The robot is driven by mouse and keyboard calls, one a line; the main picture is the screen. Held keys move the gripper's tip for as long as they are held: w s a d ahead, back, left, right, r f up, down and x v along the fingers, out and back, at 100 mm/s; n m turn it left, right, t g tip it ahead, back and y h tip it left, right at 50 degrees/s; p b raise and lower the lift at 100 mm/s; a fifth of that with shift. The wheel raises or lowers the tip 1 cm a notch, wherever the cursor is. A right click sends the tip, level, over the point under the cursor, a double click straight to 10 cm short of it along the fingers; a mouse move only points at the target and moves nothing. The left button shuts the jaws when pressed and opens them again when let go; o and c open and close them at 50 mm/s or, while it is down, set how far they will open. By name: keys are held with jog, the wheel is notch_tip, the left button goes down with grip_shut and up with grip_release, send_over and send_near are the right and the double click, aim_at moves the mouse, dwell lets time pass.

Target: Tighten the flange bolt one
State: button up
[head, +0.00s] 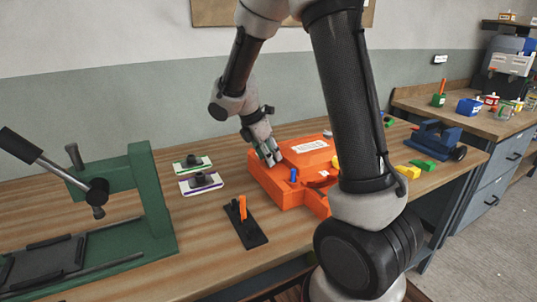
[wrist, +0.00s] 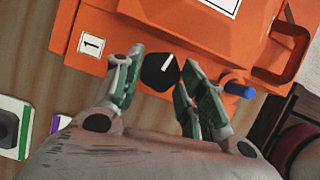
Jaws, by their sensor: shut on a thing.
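The orange mould (head: 270,181) sits on the wooden bench, and its flange also fills the upper part of the wrist view (wrist: 135,22). A black round bolt head (wrist: 158,75) with a white line across it stands on the flange, right of a white label marked 1 (wrist: 91,44). The white line is tilted, rising to the right. My gripper (wrist: 161,68) has its green-padded fingers on either side of this bolt head and is shut on it. In the head view my gripper (head: 270,153) reaches down onto the mould's left side and hides the bolt.
A blue peg (wrist: 240,90) stands right of my gripper. A black holder with an orange-handled tool (head: 243,208) lies in front of the mould. A blue vise (head: 436,140) is at the right.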

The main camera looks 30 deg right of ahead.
jog(key=m, duration=0.1)
jog(key=m+g, duration=0.1)
jog(key=m, duration=0.2)
jog(key=shift+w+g, duration=0.3)
jog(key=m, duration=0.2)
jog(key=m+g+y, duration=0.1)
jog(key=m, duration=0.2)
jog(key=shift+w+d+g, duration=0.15)
jog(key=shift+w+g, duration=0.05)
jog(key=shift+g, duration=0.1)
jog(key=m+g+y, duration=0.1)
jog(key=m, duration=0.3)
jog(key=shift+w+d, duration=0.1)
jog(key=shift+d, duration=0.05)
jog(key=m, duration=0.1)
jog(key=m+y, duration=0.1)
jog(key=m, duration=0.1)
jog(key=m+y, duration=0.1)
jog(key=m, duration=0.1)
jog(key=shift+d+g, duration=0.25)
jog(key=shift+g, duration=0.05)
jog(key=shift+m, duration=0.3)
jog(key=o, duration=1)
jog(key=shift+r, duration=0.1)
